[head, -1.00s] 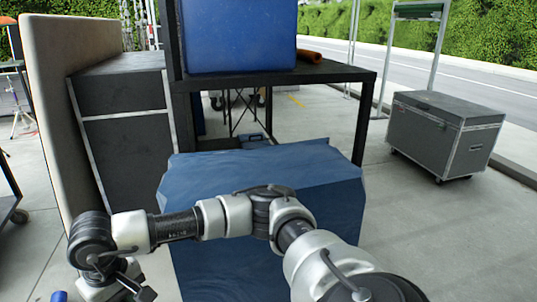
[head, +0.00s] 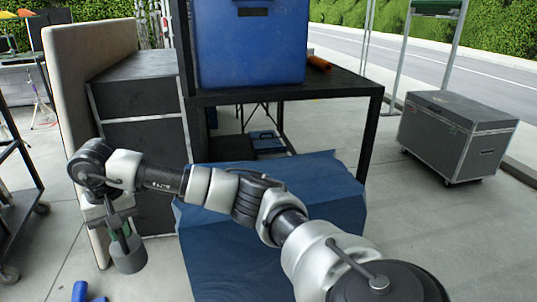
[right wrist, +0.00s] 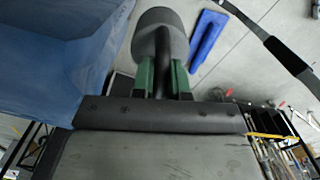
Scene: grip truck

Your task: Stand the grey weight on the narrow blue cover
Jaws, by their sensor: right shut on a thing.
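The grey weight (head: 127,257) hangs from my right gripper (head: 120,228), at the left of the head view. The right gripper is shut on the weight's handle; its green fingertips lie on both sides of the handle in the right wrist view (right wrist: 161,78). The rounded body of the weight (right wrist: 160,25) shows beyond them. The blue cover (head: 225,255) drapes over a block in the middle of the head view, partly hidden by my right arm. It also fills the upper left of the right wrist view (right wrist: 45,75). The weight is apart from it, to its left. My left gripper is not in view.
A black table (head: 345,90) behind the cover bears a large blue bin (head: 250,45) and an orange roll (head: 319,62). Dark cases (head: 145,90) stand at the left by a beige panel (head: 75,140). A wheeled case (head: 455,135) stands at the right. A blue object (head: 80,291) lies at lower left.

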